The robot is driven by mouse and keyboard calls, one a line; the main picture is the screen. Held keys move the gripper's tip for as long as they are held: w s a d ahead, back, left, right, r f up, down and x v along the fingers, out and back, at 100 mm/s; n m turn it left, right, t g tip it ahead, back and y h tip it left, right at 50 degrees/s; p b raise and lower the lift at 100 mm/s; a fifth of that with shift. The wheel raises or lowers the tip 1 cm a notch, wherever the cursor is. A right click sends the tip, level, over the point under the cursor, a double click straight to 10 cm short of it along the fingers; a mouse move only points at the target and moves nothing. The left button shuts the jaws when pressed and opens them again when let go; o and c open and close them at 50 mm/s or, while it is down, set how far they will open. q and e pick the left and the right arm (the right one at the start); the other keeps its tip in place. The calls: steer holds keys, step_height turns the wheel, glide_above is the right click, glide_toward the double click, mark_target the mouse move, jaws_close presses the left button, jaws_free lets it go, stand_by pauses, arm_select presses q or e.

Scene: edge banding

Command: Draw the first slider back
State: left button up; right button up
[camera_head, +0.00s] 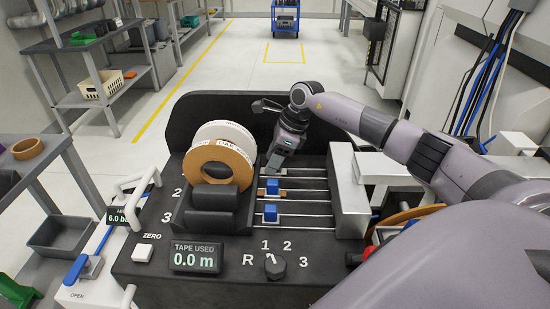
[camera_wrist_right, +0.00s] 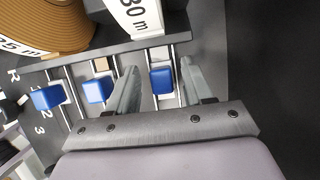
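Three sliders with blue knobs sit on parallel metal rails. In the head view the middle knob (camera_head: 272,186) and the nearest knob (camera_head: 270,212) show, while the farthest is hidden behind my right gripper (camera_head: 273,165). In the right wrist view the farthest slider's knob (camera_wrist_right: 161,81) lies between the two fingers of my right gripper (camera_wrist_right: 159,70). The fingers are open, with a gap on each side of the knob. The other two knobs (camera_wrist_right: 97,89) (camera_wrist_right: 47,96) are to the left of the fingers there. My left gripper is not in view.
Tape rolls (camera_head: 222,160) stand left of the rails, and a grey metal block (camera_head: 347,195) stands to their right. A dial (camera_head: 275,265) and a tape display (camera_head: 197,257) are at the front. A dark panel (camera_head: 190,115) rises behind.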

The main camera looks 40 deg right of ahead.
mark_target(284, 175)
steer(key=shift+d, duration=0.1)
steer(key=v, duration=0.7)
stand_by(0.5)
